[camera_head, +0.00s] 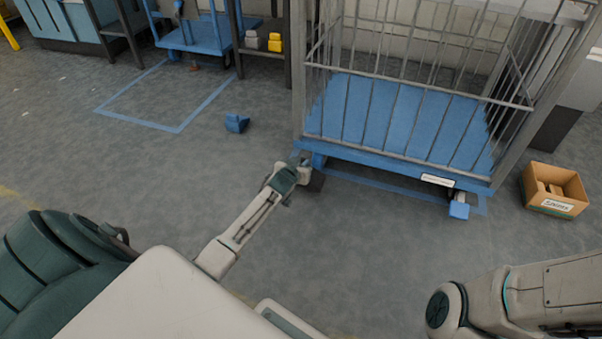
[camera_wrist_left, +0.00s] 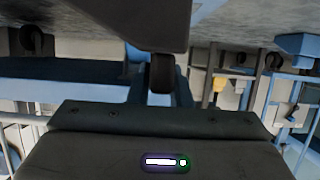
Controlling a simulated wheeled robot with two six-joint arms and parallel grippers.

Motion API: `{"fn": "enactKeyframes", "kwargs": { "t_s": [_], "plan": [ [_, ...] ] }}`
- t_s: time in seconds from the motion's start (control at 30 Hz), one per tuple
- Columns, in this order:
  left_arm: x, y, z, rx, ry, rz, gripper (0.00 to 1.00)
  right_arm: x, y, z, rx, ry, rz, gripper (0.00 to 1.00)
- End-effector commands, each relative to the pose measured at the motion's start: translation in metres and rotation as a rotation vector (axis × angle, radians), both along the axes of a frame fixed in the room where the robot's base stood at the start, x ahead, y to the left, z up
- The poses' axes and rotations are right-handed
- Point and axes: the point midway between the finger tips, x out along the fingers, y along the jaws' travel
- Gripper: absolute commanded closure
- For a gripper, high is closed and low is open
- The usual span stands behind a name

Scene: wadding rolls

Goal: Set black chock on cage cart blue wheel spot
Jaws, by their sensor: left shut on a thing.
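My left gripper (camera_head: 304,174) is low over the floor at the near left corner of the cage cart (camera_head: 352,160). It is shut on the black chock (camera_head: 316,183), a dark wedge partly hidden behind the gripper. In the left wrist view, which looks upside down, the black chock (camera_wrist_left: 130,18) fills the top middle. A dark cart wheel (camera_wrist_left: 161,73) on a blue mount appears just beyond it. I cannot tell whether chock and wheel touch. My right arm shows at the bottom right of the head view, but its gripper is out of view.
A blue chock (camera_head: 236,122) lies on open floor left of the cart. Another blue chock (camera_head: 459,210) is at the cart's near right wheel. A cardboard box (camera_head: 537,203) stands at the right. Blue tape marks an empty floor rectangle (camera_head: 150,105) near a blue trolley (camera_head: 205,38).

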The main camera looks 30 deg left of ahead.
Motion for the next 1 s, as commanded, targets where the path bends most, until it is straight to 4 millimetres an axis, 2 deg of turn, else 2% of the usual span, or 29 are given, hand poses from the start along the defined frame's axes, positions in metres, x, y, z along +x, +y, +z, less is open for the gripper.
{"fn": "enactKeyframes", "kwargs": {
  "t_s": [0.03,0.2,0.3,0.7,0.73,0.8,1.0],
  "plan": [
    [0.006,0.003,0.0,0.001,-0.006,0.0,1.0,0.0,0.0,-0.006,0.001,0.0,0.0,1.0],
    [0.004,0.002,-0.026,0.001,-0.003,-0.001,1.0,0.0,0.0,-0.028,0.001,0.0,0.003,1.0],
    [0.004,0.002,-0.035,0.001,-0.004,-0.001,1.0,0.001,0.0,-0.037,0.0,0.002,0.004,1.0],
    [0.004,0.002,-0.037,0.0,-0.003,-0.001,1.0,0.0,0.0,-0.037,0.0,0.001,0.005,1.0],
    [0.004,0.002,-0.037,0.001,-0.001,0.0,0.76,0.0,0.0,-0.036,0.0,0.001,0.005,1.0],
    [0.004,0.002,-0.037,0.001,-0.001,0.0,0.62,0.0,0.0,-0.036,-0.001,0.002,0.005,1.0],
    [0.003,0.002,-0.037,0.001,-0.001,0.0,0.6,0.0,0.0,-0.036,-0.001,0.002,0.005,1.0]
  ]
}}
